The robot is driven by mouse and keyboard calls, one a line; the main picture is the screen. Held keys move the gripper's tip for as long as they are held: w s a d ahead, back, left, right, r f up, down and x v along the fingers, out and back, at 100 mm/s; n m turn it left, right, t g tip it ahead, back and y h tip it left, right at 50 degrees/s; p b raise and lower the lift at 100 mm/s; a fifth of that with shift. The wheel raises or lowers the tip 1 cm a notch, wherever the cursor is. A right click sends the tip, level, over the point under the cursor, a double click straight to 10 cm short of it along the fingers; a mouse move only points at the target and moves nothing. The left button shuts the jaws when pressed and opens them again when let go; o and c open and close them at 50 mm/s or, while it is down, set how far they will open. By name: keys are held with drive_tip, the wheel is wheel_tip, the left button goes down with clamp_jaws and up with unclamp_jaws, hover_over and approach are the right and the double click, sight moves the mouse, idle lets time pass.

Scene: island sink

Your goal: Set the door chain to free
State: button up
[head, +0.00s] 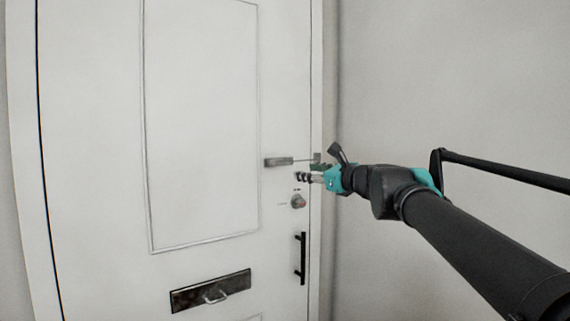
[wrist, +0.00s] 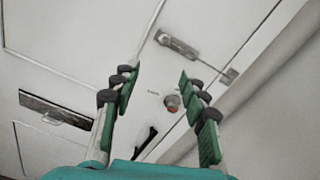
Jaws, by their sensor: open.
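The door chain has a grey metal plate (head: 277,162) on the white door near its right edge. A thin link runs from it to a small bracket (head: 317,158) at the door's edge. The plate (wrist: 177,43) and the bracket (wrist: 228,76) also show in the wrist view, past the fingertips and up to the right. My gripper (head: 304,177) is in front of the door, just below the chain in the head view. Its two green-padded fingers (wrist: 160,78) are apart with nothing between the tips. How the chain's end sits in the plate is too small to tell.
A round lock knob (head: 298,201) with a reddish centre sits below the chain. A black pull handle (head: 300,258) and a dark letter slot (head: 211,291) are lower on the door. A bare grey wall (head: 440,80) is close on the right.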

approach(275, 163)
drive_tip(key=x, duration=0.8)
drive_tip(key=shift+w+a, duration=0.2)
drive_tip(key=shift+w, duration=0.1)
drive_tip(key=shift+c, duration=0.6)
clamp_jaws()
